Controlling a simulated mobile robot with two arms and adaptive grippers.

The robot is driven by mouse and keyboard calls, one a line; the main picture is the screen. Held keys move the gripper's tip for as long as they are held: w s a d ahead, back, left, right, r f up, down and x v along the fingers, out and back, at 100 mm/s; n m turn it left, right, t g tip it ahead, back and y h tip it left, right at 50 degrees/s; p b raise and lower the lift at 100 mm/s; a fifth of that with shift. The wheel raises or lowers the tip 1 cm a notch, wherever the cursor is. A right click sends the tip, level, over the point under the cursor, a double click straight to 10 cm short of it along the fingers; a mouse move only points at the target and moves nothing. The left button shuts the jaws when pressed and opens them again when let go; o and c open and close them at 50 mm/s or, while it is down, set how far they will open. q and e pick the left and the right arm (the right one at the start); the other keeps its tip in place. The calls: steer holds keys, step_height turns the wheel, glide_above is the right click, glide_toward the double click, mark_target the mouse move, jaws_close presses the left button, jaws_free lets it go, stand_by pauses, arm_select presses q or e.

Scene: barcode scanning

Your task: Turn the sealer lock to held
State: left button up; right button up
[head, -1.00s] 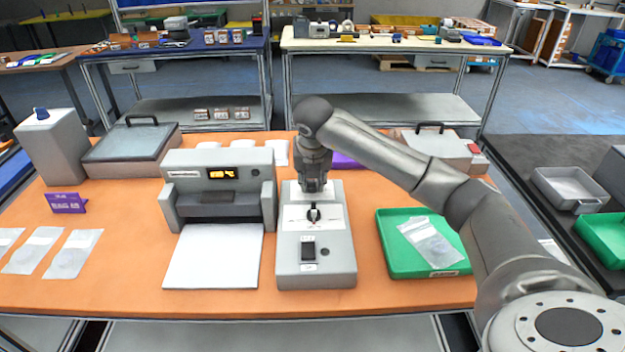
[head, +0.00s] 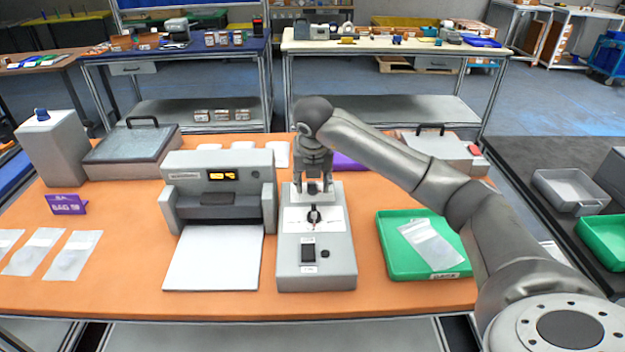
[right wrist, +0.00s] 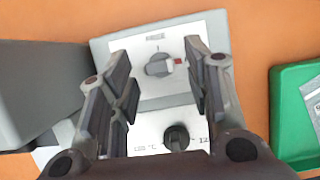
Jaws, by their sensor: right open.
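My right gripper (head: 314,190) points down over the far end of the grey control box (head: 290,272) on the orange table. Its fingers are open and empty. In the right wrist view the gripper (right wrist: 155,90) spans a white plate with a grey knob (right wrist: 158,65), which I take as the lock. A red mark (right wrist: 178,61) lies just right of the knob; the label above it is too small to read. The fingers appear apart from the knob. A black dial (right wrist: 177,138) sits nearer; it also shows in the head view (head: 314,217). My left gripper is not in view.
The grey sealer (head: 219,187) with a lit display stands left of the box. A green tray (head: 398,266) holding a clear bag (head: 430,242) lies to the right. Clear pouches (head: 73,255) and a purple sign (head: 66,203) are at the left.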

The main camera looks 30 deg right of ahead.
steer(key=v, duration=1.1)
steer(key=shift+r, duration=0.2)
steer(key=shift+a, duration=0.1)
